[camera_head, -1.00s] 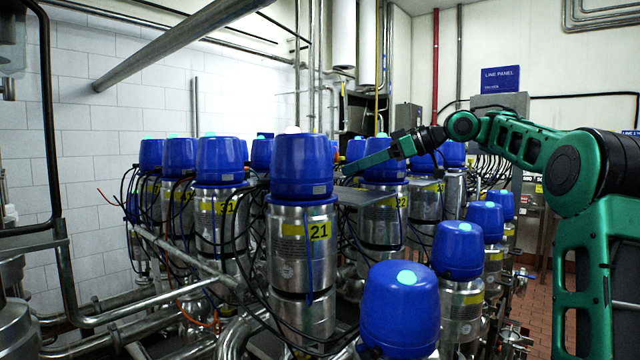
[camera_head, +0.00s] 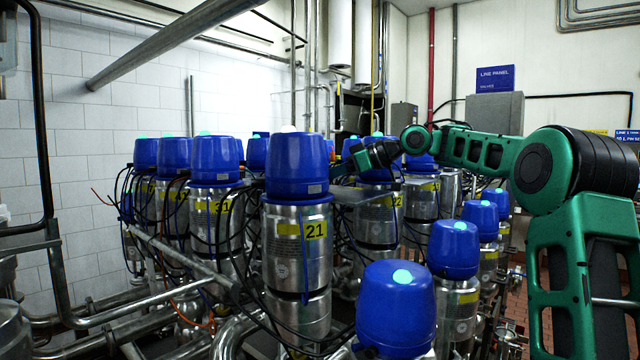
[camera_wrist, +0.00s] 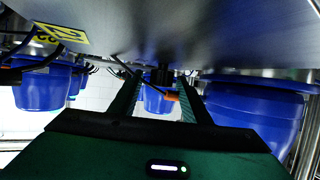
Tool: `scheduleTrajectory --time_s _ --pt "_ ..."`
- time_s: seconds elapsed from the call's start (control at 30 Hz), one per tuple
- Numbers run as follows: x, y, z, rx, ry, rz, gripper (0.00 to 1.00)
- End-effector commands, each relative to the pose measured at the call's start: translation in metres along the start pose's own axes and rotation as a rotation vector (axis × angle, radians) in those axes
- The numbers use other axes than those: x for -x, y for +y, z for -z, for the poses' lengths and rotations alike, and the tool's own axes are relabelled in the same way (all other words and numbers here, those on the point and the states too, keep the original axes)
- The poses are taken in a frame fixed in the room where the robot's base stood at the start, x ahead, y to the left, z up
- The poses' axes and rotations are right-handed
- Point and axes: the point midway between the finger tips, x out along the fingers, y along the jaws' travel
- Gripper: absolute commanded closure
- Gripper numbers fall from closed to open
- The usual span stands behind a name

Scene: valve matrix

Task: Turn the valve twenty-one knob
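Valve twenty-one (camera_head: 297,240) is a steel cylinder with a blue cap (camera_head: 297,165) and a yellow "21" label (camera_head: 314,230), upright in the centre of the head view. My gripper (camera_head: 342,170) is just right of its cap, partly hidden among caps and cables. In the wrist view, which looks upside down, my gripper (camera_wrist: 160,92) has its two fingers apart. A black stem (camera_wrist: 162,76) and a small orange part (camera_wrist: 172,97) show between or beyond the fingertips; I cannot tell whether they touch. I cannot tell for certain which part is the knob.
Several blue-capped valves stand close by, including valve 22 (camera_head: 384,215) and valve 31 (camera_head: 216,215). In the wrist view, a steel surface (camera_wrist: 220,40) spans the top and a blue cap (camera_wrist: 255,112) is close on the right. Black cables run between the valves.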

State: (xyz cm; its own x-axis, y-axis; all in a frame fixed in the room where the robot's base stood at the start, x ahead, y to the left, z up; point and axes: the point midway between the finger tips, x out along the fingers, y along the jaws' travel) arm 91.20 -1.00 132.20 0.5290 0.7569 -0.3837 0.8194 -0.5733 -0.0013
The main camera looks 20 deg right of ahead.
Motion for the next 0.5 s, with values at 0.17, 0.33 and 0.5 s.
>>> scheduleTrajectory --time_s 0.17,0.33,0.5 --pt "0.0004 0.0005 0.0001 0.0 0.0 -0.001 0.95" --pt "0.0002 0.0004 0.0005 -0.004 0.0 -0.01 0.95" --pt "-0.0009 -0.0018 0.0016 -0.027 -0.001 -0.065 0.95"
